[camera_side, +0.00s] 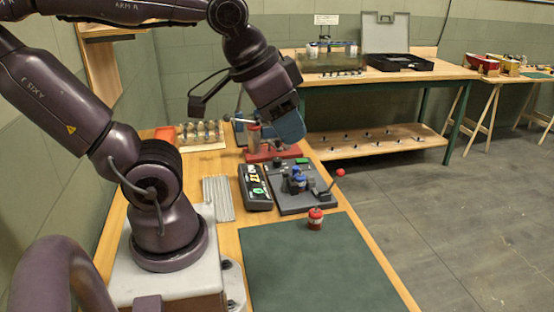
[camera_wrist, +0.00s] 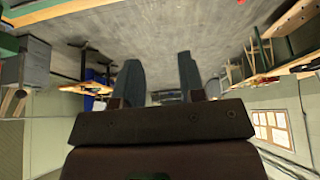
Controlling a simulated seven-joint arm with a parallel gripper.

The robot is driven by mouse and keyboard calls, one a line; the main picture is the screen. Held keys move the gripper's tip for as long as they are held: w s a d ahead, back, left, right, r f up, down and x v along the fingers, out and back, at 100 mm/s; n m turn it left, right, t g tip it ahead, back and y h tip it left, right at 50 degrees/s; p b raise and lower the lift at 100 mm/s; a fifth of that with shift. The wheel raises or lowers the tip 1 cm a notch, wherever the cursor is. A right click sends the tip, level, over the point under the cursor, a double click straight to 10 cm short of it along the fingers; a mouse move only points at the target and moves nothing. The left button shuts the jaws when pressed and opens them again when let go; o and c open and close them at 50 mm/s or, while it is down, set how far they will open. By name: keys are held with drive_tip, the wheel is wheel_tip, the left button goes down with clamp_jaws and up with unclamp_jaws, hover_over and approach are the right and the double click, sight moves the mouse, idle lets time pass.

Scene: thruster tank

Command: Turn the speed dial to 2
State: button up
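My gripper (camera_wrist: 160,68) is open and empty in the wrist view, its two blue-grey fingers apart. In the side view my gripper (camera_side: 290,124) hangs above the far part of the wooden table, over a red base. A dark grey control board (camera_side: 300,205) lies on the table, nearer than the gripper. It carries blue-topped knobs (camera_side: 297,182), a green part and a red-tipped lever (camera_side: 339,174). Left of it is a dark box (camera_side: 255,187) with yellow, white and green parts. I cannot tell which part is the speed dial, and no number is readable.
A red button-like object (camera_side: 315,217) stands at the edge of a green mat (camera_side: 310,265). A ribbed grey plate (camera_side: 217,198) lies left of the dark box. A clear tank (camera_side: 330,60) and an open black case (camera_side: 398,62) are on the back bench. The mat is otherwise clear.

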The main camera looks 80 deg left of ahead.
drive_tip(key=o, duration=0.3)
drive_tip(key=a, duration=0.1)
drive_tip(key=w+a+f+n+g, duration=0.1)
drive_tip(key=w+a+f+n, duration=0.1)
drive_tip(key=shift+a+f+g, duration=0.1)
drive_tip(key=shift+a+g, duration=0.2)
drive_tip(key=shift+g, duration=0.1)
drive_tip(key=n+g, duration=0.4)
drive_tip(key=n, duration=1.6)
hover_over(278, 159)
wheel_tip(278, 159, down, 17)
wheel_tip(278, 159, down, 12)
drive_tip(key=shift+s+f, duration=0.1)
drive_tip(key=shift+f, duration=0.05)
drive_tip(key=c, duration=0.9)
